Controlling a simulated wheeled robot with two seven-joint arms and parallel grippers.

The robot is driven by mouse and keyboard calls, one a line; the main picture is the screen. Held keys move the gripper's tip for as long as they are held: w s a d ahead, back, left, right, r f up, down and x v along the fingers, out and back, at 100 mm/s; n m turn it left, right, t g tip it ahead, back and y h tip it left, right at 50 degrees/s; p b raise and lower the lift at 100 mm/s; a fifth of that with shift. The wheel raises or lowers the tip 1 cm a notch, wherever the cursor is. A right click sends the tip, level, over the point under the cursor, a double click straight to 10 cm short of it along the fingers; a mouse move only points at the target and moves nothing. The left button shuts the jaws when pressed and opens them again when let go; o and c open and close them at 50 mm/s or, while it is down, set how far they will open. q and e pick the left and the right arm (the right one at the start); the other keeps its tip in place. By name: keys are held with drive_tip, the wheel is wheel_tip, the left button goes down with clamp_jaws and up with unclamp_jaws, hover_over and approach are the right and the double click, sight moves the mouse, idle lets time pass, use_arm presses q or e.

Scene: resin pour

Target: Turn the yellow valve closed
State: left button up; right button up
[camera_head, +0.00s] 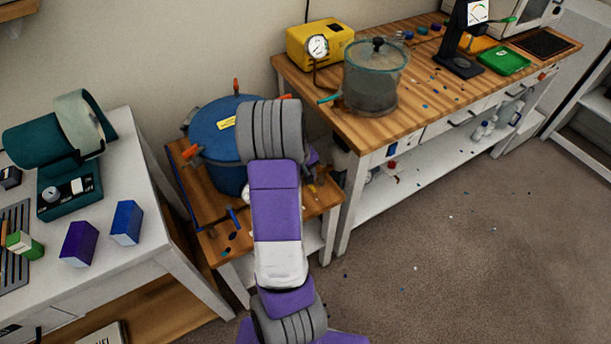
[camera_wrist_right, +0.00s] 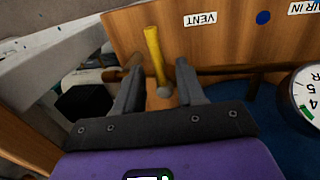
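The yellow valve handle (camera_wrist_right: 154,55) shows in the right wrist view as a long bar, slightly tilted, with a grey round end. It appears in front of a wooden panel with a VENT label (camera_wrist_right: 200,19). My right gripper (camera_wrist_right: 158,72) is open, with its two dark fingers on either side of the handle's lower end. I see gaps between handle and fingers, but depth is hard to judge. In the head view my purple arm covers the area beside the blue pressure pot (camera_head: 212,130), and the valve is hidden there. My left gripper is not in view.
A dial gauge (camera_wrist_right: 305,95) is close at the right in the wrist view. An AIR IN label (camera_wrist_right: 304,7) is above it. In the head view, the workbench (camera_head: 440,100) carries a clear pot (camera_head: 374,80) and a yellow gauge box (camera_head: 318,40). Open floor lies right.

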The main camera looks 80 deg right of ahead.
wheel_tip(320, 180, up, 7)
drive_tip(key=w+p, duration=0.1)
drive_tip(key=p, duration=0.1)
drive_tip(key=shift+a+r+p, duration=0.2)
drive_tip(key=shift+a+p, duration=0.2)
drive_tip(key=shift+a, duration=0.05)
drive_tip(key=shift+w, duration=0.1)
